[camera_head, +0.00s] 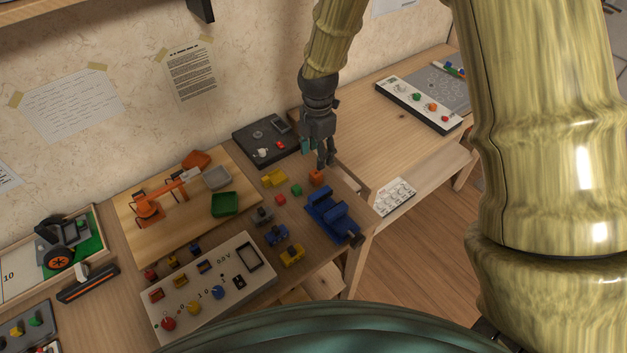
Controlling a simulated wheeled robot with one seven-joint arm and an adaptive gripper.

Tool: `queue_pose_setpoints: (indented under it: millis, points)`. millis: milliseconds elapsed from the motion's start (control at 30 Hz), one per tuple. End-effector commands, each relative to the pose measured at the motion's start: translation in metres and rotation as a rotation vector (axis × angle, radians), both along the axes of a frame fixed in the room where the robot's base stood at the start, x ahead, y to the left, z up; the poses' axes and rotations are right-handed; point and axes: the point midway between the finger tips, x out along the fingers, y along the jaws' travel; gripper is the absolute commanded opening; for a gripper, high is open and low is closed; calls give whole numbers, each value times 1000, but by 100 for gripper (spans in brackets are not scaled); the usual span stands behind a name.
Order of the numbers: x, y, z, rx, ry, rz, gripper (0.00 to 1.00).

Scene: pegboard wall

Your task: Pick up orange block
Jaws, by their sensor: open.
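A small orange block (316,177) sits on the wooden table near its right end, just behind a blue vise-like holder (335,215). My gripper (325,163) points down right above the orange block, with its dark fingers open. The fingertips look close to the top of the block; whether they touch it I cannot tell. Nothing shows held between the fingers.
A green block (296,190), a red block (280,199) and a yellow piece (274,178) lie left of the orange block. A dark panel (250,146) lies behind. A white switch board (165,318) lies at the front left. A second table (385,140) stands to the right.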

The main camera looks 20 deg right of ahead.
Motion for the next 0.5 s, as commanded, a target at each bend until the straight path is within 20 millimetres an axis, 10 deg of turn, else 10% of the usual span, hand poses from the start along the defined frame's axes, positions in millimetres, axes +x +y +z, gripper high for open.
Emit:
queue_pose_setpoints:
  millis: [500]
  points:
    - [1,3,-46,-1,1,5,52]
